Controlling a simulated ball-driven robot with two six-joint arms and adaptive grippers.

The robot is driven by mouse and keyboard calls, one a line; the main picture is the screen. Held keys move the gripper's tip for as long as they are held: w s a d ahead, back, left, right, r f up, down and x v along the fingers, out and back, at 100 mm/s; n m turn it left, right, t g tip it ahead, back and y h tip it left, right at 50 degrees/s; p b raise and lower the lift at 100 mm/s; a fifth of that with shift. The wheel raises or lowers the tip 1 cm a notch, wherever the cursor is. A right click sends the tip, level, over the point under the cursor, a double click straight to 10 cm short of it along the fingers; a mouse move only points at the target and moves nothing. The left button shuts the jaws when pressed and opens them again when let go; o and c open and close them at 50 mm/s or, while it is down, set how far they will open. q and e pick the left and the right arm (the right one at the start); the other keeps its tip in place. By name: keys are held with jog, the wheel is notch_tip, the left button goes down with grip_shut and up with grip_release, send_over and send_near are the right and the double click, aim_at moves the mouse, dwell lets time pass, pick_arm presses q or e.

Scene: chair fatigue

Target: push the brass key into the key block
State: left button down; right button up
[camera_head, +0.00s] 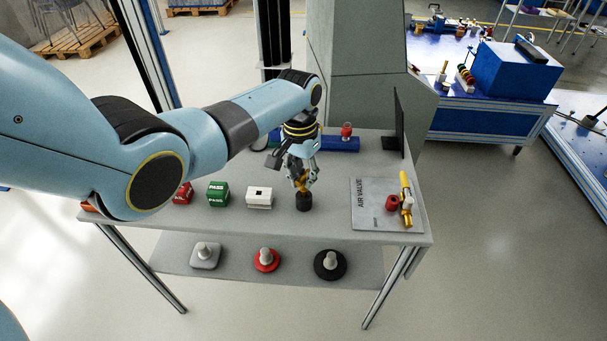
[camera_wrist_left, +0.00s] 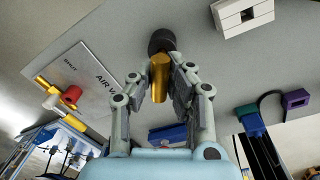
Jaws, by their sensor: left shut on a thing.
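My left gripper (camera_head: 301,176) is shut on the brass key (camera_head: 302,186), over the grey table. The key shows as a golden cylinder (camera_wrist_left: 159,78) between the fingers of the left gripper (camera_wrist_left: 158,85) in the left wrist view. A round black holder (camera_head: 304,202) stands directly under the key. It also shows in the wrist view (camera_wrist_left: 162,41), at the key's far end; I cannot tell whether the key still sits in it. The white key block (camera_head: 259,197) with a dark opening on top stands just left of the holder. It shows in the wrist view (camera_wrist_left: 243,14) too. My right gripper is out of view.
Green (camera_head: 218,194) and red (camera_head: 183,193) blocks stand left of the white block. A grey air valve mat (camera_head: 367,217) with a red part (camera_head: 392,202) and yellow valve (camera_head: 405,190) lies right. A blue tray (camera_head: 340,145) and dark upright panel (camera_head: 398,122) are behind.

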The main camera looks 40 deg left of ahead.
pick_arm(q)
jog(key=shift+f+b, duration=0.75)
jog(key=shift+f, duration=0.35)
jog(key=c, duration=1.2)
grip_release()
jog(key=shift+r, duration=0.1)
jog(key=r, duration=1.1)
jog(key=shift+a+r, duration=0.3)
jog(key=shift+r, duration=0.1)
